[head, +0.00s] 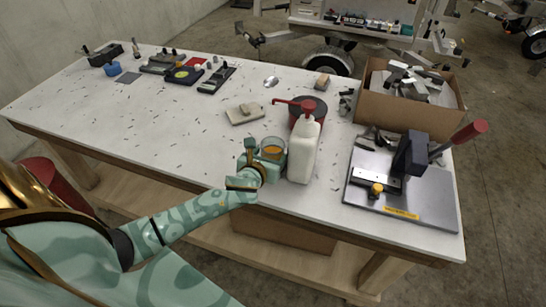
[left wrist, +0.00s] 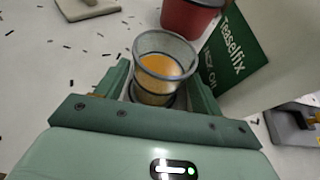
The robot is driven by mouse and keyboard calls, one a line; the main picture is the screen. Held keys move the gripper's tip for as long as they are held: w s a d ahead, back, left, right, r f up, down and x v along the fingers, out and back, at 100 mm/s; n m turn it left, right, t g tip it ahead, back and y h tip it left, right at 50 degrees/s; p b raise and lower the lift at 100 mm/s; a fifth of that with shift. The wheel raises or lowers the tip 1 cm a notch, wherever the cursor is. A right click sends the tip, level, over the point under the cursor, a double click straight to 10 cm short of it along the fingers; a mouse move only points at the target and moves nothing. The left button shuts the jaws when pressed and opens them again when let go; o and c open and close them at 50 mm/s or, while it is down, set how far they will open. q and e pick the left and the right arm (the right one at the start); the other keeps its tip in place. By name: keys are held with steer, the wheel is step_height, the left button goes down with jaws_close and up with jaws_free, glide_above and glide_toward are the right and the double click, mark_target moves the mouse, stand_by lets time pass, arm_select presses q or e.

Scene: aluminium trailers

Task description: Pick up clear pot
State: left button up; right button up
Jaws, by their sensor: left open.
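The clear pot (head: 272,149) is a small see-through cup with orange contents, standing near the table's front edge. In the left wrist view the clear pot (left wrist: 163,68) sits between the two fingers of my left gripper (left wrist: 165,95). The fingers are open on either side of it; whether either one touches it I cannot tell. In the head view my left gripper (head: 258,160) reaches the pot from the front left and hides part of its lower side. My right gripper is not in view.
A dark red tub (head: 309,110) is behind. A metal press (head: 405,180) and a cardboard box (head: 400,112) stand right. The table's left front is clear.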

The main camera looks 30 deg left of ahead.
arm_select(q)
steer(key=x, duration=0.2)
steer(key=b+x, duration=0.1)
steer(key=shift+w+f, duration=0.25)
steer(key=shift+f, duration=0.2)
steer(key=shift+r, duration=0.1)
steer(key=c, duration=0.8)
steer(key=shift+r, duration=0.1)
